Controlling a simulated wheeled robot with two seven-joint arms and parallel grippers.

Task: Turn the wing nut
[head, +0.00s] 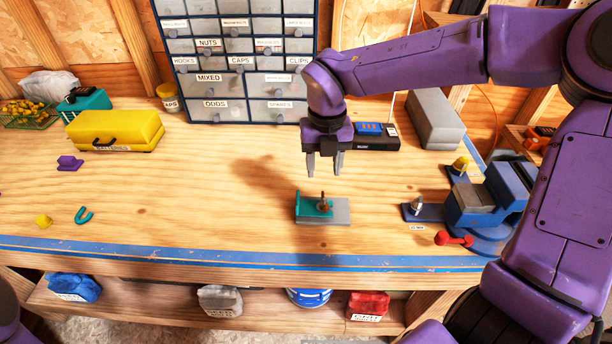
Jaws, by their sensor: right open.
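The wing nut (324,205) appears as a small brownish piece on an upright stud. It is on a teal bracket (308,207) on a grey plate (340,212) near the front middle of the workbench. My right gripper (325,172) hangs above it, pointing down, with its two fingers apart and nothing between them. A gap shows between the fingertips and the stud. The wing nut is too small to tell how its wings are turned. My left gripper is out of view.
A blue vise (484,201) with a red handle stands to the right. A drawer cabinet (238,60), a black box (372,138) and a grey case (434,119) stand behind. A yellow case (115,131) and a teal U-shaped piece (84,215) lie left. The bench (190,200) is clear left of the plate.

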